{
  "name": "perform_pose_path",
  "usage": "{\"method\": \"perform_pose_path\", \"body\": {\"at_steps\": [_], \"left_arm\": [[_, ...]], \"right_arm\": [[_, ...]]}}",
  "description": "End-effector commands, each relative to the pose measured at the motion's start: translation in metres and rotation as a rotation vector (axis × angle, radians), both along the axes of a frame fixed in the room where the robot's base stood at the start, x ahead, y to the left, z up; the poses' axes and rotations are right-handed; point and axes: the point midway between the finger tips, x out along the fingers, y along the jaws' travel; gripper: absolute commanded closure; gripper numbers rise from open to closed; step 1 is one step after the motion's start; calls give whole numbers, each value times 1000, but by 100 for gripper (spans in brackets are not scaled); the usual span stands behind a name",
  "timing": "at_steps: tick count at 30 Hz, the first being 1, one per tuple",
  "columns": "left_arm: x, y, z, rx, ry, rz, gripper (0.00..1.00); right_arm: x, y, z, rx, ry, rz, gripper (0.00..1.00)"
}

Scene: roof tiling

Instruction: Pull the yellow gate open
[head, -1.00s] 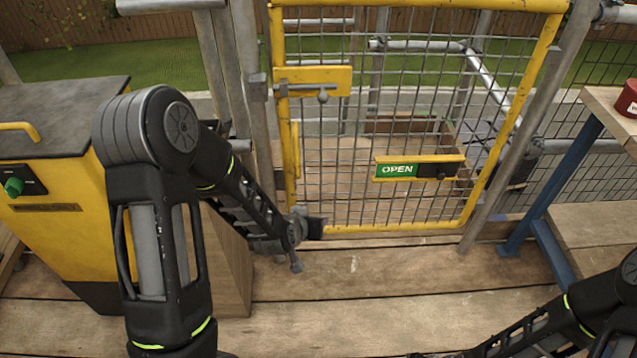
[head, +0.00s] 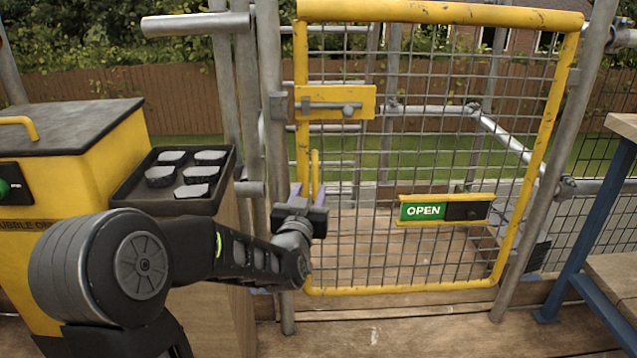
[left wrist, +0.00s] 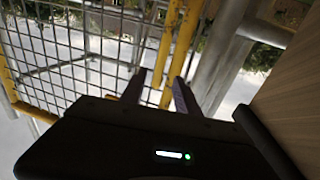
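The yellow gate (head: 420,291) is a yellow tube frame with wire mesh, standing closed in line with the scaffold posts in the head view. A short vertical yellow handle (head: 316,172) is on its left side. A yellow plate with a grey bolt (head: 340,104) sits above it. My left gripper (head: 308,191) is just below the handle, fingers up and apart. In the left wrist view, the left gripper's fingers (left wrist: 160,88) are open, with yellow bars running behind and between them; contact cannot be told. My right gripper is out of view.
A green OPEN sign (head: 424,211) is on the gate's lower right. A yellow cabinet (head: 100,165) and a black tray (head: 210,207) with several dark pieces stand left. A blue-legged bench (head: 590,235) stands right. Plank floor before the gate is clear.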

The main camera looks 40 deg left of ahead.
Motion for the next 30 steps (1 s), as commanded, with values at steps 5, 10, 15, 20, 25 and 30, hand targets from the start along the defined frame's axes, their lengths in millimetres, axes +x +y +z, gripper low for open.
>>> {"method": "perform_pose_path", "body": {"at_steps": [5, 10, 15, 20, 25, 30], "left_arm": [[6, 3, -1, 0, 1, 0, 62], [25, 12, -3, 0, 1, -1, 62], [49, 24, -4, 0, 1, -1, 62], [66, 31, -3, -1, 2, -1, 62], [71, 34, -1, -2, 1, -1, 62], [70, 34, -1, -2, 1, -2, 62]], "right_arm": [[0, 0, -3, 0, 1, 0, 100], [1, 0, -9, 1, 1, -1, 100], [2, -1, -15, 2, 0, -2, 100], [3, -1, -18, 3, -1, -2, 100], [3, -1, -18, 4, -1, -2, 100], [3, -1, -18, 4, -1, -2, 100]]}}
